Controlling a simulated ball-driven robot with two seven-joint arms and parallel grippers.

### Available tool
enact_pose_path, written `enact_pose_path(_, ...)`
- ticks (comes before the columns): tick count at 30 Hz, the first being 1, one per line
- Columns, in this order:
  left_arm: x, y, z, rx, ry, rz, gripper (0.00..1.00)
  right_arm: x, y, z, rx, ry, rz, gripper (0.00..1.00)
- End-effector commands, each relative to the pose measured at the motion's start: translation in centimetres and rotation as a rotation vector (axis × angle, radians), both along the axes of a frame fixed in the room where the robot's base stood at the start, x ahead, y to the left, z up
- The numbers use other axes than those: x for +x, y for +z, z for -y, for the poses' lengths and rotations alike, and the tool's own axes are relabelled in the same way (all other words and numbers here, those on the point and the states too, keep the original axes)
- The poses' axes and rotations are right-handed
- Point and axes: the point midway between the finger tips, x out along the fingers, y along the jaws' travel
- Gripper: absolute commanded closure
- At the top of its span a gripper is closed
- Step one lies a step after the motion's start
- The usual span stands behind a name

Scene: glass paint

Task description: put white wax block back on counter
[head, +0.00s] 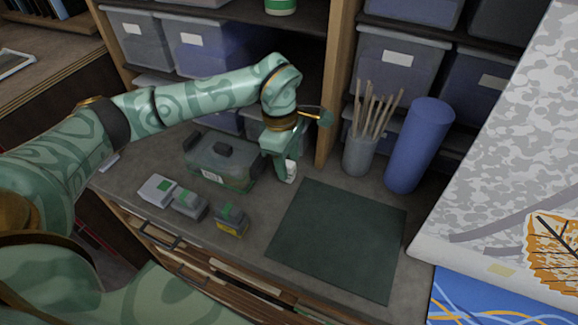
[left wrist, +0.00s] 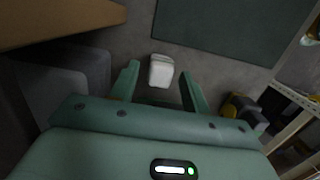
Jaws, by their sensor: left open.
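The white wax block (head: 291,172) stands on the grey counter (head: 262,215), just left of the dark green mat's back corner. It also shows in the left wrist view (left wrist: 161,71), between and just beyond the fingertips. My left gripper (head: 284,160) points down at the block in the head view. In the left wrist view its fingers (left wrist: 162,82) are spread, one on each side of the block, with gaps visible. The block's lower part is partly hidden in the head view. My right gripper is not in view.
A dark green mat (head: 338,238) lies right of the block. A lidded clear box (head: 221,160) stands left of the gripper. Several small blocks, one yellow (head: 231,221), sit at the front left. A cup of sticks (head: 360,155) and a blue cylinder (head: 419,145) stand behind.

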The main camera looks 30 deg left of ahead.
Motion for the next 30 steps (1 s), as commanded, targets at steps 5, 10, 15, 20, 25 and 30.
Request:
enact_pose_path(5,0.1,4.6,-0.6,0.001,0.002,0.006,0.53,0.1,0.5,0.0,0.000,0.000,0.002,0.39)
enact_pose_path(10,0.0,7.6,-0.9,0.000,0.000,0.004,0.53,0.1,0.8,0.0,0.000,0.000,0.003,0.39)
enact_pose_path(15,0.0,8.9,-1.1,0.000,0.001,0.000,0.53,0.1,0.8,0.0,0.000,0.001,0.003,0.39)
enact_pose_path(20,-0.1,9.0,-1.1,0.000,0.001,-0.001,0.53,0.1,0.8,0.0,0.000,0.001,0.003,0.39)
enact_pose_path(25,-0.1,9.0,-1.1,0.000,0.001,-0.001,0.53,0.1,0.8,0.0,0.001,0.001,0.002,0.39)
enact_pose_path(30,0.0,8.9,-1.0,0.000,0.001,-0.001,0.53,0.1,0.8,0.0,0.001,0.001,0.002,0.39)
